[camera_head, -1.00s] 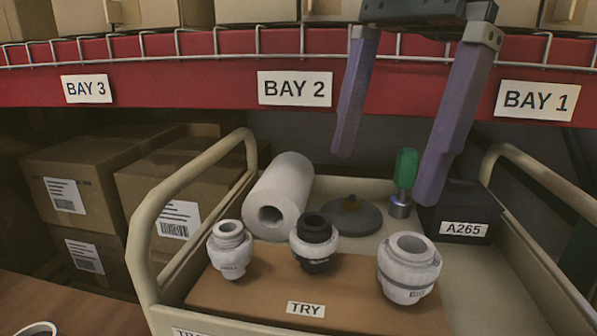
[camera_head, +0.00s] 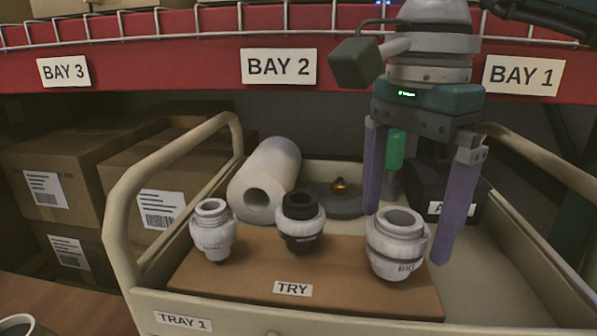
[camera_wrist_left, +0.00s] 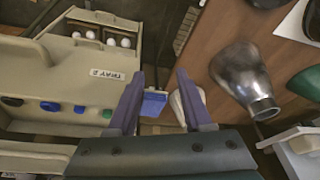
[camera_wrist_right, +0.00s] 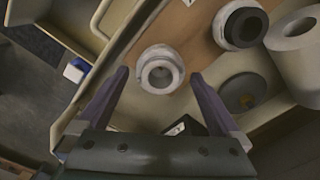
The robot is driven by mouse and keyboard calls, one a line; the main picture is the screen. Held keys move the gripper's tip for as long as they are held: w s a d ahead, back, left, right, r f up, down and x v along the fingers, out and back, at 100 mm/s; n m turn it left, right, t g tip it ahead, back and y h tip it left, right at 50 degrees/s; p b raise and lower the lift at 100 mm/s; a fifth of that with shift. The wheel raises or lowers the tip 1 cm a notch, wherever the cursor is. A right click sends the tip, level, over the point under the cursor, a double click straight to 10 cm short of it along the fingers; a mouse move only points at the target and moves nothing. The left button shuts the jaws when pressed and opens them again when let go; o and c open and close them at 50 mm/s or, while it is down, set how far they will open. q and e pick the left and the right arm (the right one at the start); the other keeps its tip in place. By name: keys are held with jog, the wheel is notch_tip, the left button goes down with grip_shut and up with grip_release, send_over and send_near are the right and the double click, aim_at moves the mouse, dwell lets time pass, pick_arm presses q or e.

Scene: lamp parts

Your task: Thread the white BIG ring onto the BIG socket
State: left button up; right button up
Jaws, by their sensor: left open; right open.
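The BIG socket (camera_head: 397,249) stands upright at the right end of a brown board, with "BIG" on its front. A wide white collar sits around its upper body; I cannot tell whether this is the separate white ring. My right gripper (camera_head: 406,235) points down, open, its fingers to either side of the BIG socket. In the right wrist view the socket's round opening (camera_wrist_right: 160,73) lies between the fingertips, with no clear contact. My left gripper (camera_wrist_left: 160,74) is open and empty over another area and is not in the head view.
A smaller white socket (camera_head: 213,233) and a black-topped socket (camera_head: 301,225) share the board (camera_head: 240,276). Behind are a white roll (camera_head: 266,181), a grey disc, a green-handled tool (camera_head: 394,150) and a black box (camera_head: 447,200). Tray rails (camera_head: 121,215) flank the board.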

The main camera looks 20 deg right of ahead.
jog(key=shift+c, duration=0.3)
jog(key=c, duration=1.5)
jog(key=shift+f, duration=0.15)
dwell(0.4)
jog(key=m, duration=0.6)
jog(key=shift+s+f+m, duration=0.15)
jog(key=shift+f+m, duration=0.05)
jog(key=shift+m, duration=0.2)
jog(key=m, duration=0.7)
jog(key=shift+s, duration=0.1)
